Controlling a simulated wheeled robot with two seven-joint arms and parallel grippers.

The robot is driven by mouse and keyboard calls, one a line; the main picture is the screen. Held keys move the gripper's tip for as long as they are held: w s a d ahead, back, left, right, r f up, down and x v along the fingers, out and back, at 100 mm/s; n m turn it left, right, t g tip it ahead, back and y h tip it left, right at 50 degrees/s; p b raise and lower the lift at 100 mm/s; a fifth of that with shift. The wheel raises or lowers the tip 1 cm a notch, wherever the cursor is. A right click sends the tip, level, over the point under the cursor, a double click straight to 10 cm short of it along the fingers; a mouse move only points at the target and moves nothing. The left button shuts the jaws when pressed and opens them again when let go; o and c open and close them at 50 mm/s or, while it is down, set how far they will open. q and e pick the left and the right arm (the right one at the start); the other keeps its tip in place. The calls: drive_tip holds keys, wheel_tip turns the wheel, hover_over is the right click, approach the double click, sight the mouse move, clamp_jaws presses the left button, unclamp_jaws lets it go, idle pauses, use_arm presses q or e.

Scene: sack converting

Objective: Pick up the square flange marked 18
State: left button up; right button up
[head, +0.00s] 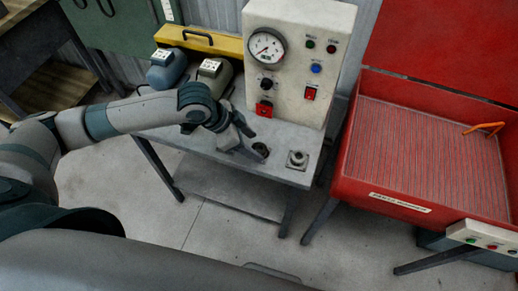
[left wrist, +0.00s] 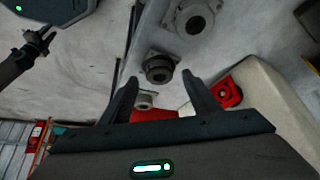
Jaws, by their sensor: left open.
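Three flange-like fittings stand on the grey bench (head: 215,150). In the left wrist view, a large light grey flange (left wrist: 195,20) is at the top, a dark one (left wrist: 158,68) is in the middle, and a smaller light one (left wrist: 144,101) shows between the fingers. The head view shows the dark one (head: 261,149) and a light square-based one (head: 297,159); the other is hidden by my gripper. No number 18 is legible. My left gripper (head: 250,143) is open and empty above the bench, close to the dark fitting. A dark claw-like part (left wrist: 38,45), probably my right gripper, is small and unclear.
A cream control panel (head: 300,60) with a gauge and red switch (head: 264,108) rises behind the fittings. Two small motor-like units (head: 166,70) and a yellow bar (head: 200,40) stand at the back left. A red open cabinet (head: 420,140) is at the right.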

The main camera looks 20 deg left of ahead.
sight(259, 151)
use_arm(q)
drive_tip(key=shift+x, duration=1.2)
drive_tip(key=c, duration=1.4)
drive_tip(key=shift+o, duration=0.2)
drive_tip(key=shift+r, duration=0.1)
